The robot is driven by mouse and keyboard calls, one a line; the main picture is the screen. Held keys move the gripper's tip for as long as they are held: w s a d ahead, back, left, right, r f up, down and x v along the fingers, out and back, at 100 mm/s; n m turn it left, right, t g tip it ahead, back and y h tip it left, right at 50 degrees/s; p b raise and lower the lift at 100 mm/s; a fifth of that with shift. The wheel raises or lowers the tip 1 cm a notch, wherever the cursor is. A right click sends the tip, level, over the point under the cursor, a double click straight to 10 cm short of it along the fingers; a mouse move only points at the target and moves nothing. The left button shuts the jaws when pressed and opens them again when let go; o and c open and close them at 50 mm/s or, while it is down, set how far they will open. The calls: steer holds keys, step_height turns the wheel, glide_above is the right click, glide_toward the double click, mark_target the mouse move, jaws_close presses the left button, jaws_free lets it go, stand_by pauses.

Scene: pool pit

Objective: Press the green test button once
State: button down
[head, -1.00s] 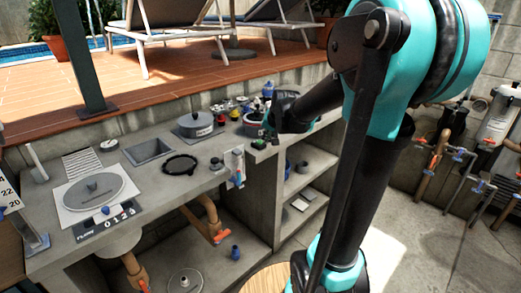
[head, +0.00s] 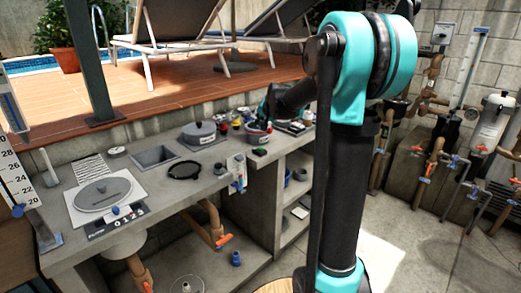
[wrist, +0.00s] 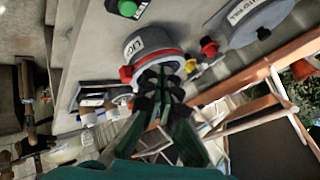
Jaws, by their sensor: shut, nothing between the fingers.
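The green test button (head: 259,152) sits on a small dark base on the grey counter, near its right end. It also shows at the top edge of the wrist view (wrist: 127,8), beyond my fingertips and to the left. My gripper (wrist: 160,76) is shut and empty. In the wrist view its dark fingers overlap a grey container with a red rim (wrist: 138,44), and I cannot tell whether they touch it. In the head view the end of my arm is beyond the button, by the same container (head: 257,135), and the fingertips are not clear.
Small red and yellow fittings (wrist: 208,48) stand close beside the container. Pipes with valves (head: 430,160) line the right wall.

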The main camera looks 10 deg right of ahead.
mark_target(261, 149)
steer(key=shift+f, duration=4.1)
steer(key=shift+f, duration=0.15)
steer(key=shift+f, duration=0.25)
steer(key=shift+f, duration=0.4)
steer(key=shift+r, duration=0.85)
steer(key=shift+r, duration=2.5)
